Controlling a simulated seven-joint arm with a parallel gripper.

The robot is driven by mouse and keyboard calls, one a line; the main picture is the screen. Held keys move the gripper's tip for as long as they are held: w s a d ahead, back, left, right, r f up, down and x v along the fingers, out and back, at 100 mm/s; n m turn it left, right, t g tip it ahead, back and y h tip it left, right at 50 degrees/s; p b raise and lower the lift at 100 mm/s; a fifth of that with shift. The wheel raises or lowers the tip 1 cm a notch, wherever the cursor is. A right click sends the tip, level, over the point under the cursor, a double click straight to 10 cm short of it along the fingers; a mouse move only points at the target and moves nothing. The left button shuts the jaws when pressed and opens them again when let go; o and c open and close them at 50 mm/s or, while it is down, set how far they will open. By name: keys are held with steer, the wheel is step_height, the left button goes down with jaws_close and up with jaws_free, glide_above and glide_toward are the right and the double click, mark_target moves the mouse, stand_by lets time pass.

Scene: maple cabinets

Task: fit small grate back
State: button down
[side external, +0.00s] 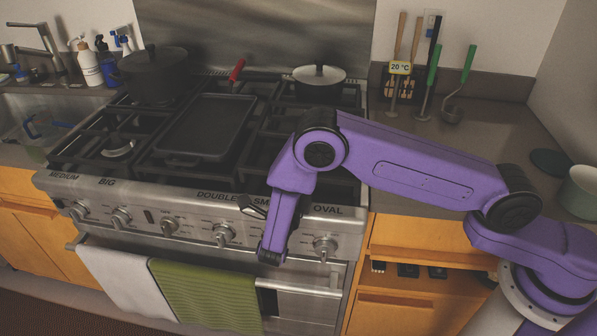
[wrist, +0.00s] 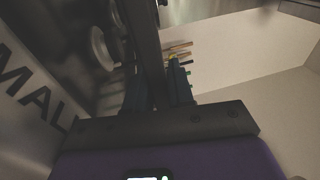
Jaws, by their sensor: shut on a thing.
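My gripper (side external: 252,206) is at the stove's front right edge, by the label that begins "SM". In the wrist view my gripper (wrist: 157,88) is shut on a long dark bar, which I take to be part of the small grate (wrist: 143,35). The bar runs up and away from between the fingers. My purple arm hides most of this grate and its burner place in the side view. A pale round burner (wrist: 100,47) shows left of the bar in the wrist view. I cannot tell whether the grate touches the stovetop.
A black griddle (side external: 205,126) lies mid-stove. Knobs (side external: 224,234) line the front above hanging towels (side external: 205,295). Utensils (side external: 432,75) stand against the right rear wall.

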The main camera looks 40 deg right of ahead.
steer(key=f, duration=0.1)
steer(key=f+y, duration=0.1)
steer(key=f, duration=0.1)
steer(key=shift+w+d+f+g+y, duration=0.25)
steer(key=shift+d+g+y, duration=0.05)
steer(key=shift+d+g, duration=0.1)
steer(key=c, duration=0.9)
jaws_free()
steer(key=shift+d+f, duration=0.1)
steer(key=s+a+h, duration=0.2)
steer(key=s+a, duration=1)
steer(key=a, duration=0.2)
steer(key=s+d+r+m+g+y, duration=0.25)
steer(key=d+r+m+g, duration=0.2)
steer(key=d+m, duration=0.35)
steer(key=s+d+r+m+g+y, duration=0.2)
steer(key=d+r+m+g+y, duration=0.25)
steer(key=d+m, duration=0.3)
steer(key=s+d+r+m+g+y, duration=0.1)
steer(key=s+d+m+y, duration=0.3)
steer(key=s+m, duration=0.4)
steer(key=s+d+r+m+g+y, duration=0.1)
steer(key=s+d+r+m+y, duration=0.2)
steer(key=s+d+m+y, duration=0.2)
steer(key=s+m, duration=0.2)
steer(key=s, duration=0.1)
steer(key=shift+s+d+r+m+g, duration=0.15)
steer(key=shift+d+m+g, duration=0.1)
steer(key=shift+m+g, duration=0.15)
